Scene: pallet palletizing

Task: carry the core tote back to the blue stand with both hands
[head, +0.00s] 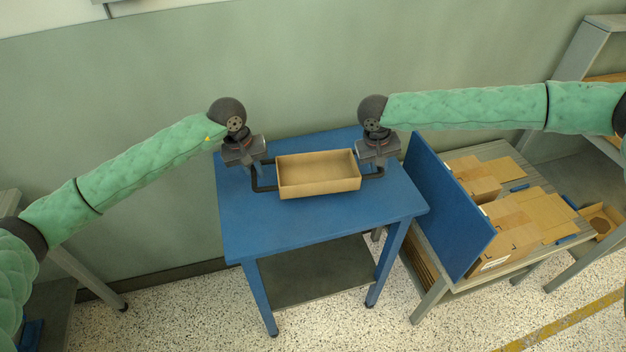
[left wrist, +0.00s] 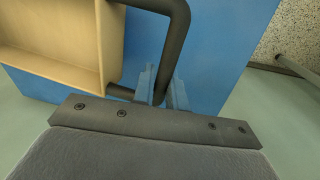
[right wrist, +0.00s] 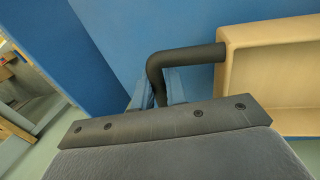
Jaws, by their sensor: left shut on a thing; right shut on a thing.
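The core tote (head: 318,174) is a shallow, open tan box with a black handle at each end. It looks empty and level, over the middle of the blue stand (head: 320,228). I cannot tell whether its base touches the top. My left gripper (head: 253,166) is shut on the tote's left handle, which also shows in the left wrist view (left wrist: 172,50). My right gripper (head: 379,162) is shut on the right handle, seen in the right wrist view (right wrist: 180,58). The tote's wall shows beside each handle. The underside of the tote is hidden.
A blue upright panel (head: 448,210) stands close to the stand's right side. Beyond it, a grey table (head: 445,290) holds several cardboard boxes (head: 505,238). A green wall (head: 130,95) runs behind the stand. The stand's front top is clear.

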